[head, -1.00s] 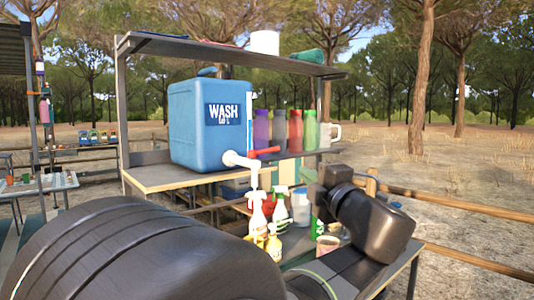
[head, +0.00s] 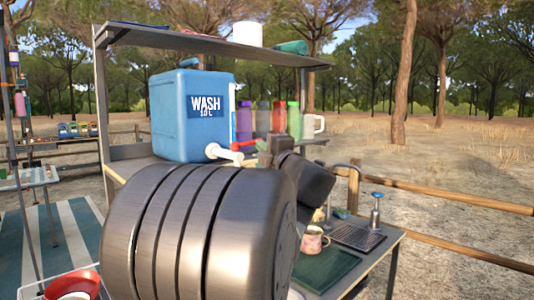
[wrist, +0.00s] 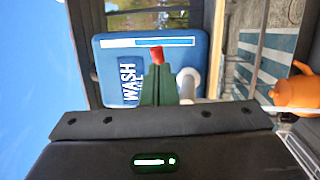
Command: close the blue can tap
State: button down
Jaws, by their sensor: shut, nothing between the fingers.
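The blue can (head: 190,115), labelled WASH, stands on the shelf at left of centre in the head view. Its white tap (head: 222,153) sticks out low at the front, with a red lever (head: 243,146) pointing right. My gripper (head: 264,147) is shut and empty, at the right end of the lever. In the wrist view, the gripper's green fingers (wrist: 157,72) are together, and the lever's red end (wrist: 157,54) shows just beyond their tips. I cannot tell whether they touch. The can (wrist: 120,70) lies behind, and the white tap (wrist: 187,80) is partly hidden by the fingers.
Several coloured bottles (head: 262,120) and a white mug (head: 313,126) stand right of the can. An upper shelf (head: 200,48) spans above. A pink mug (head: 314,240) and a green mat (head: 328,268) are on the lower table. An orange pot (wrist: 295,90) shows in the wrist view.

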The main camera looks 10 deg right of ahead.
jog(key=shift+w+a, duration=0.15)
jog(key=shift+w, duration=0.2)
jog(key=shift+w+r, duration=0.1)
jog(key=shift+w, duration=0.95)
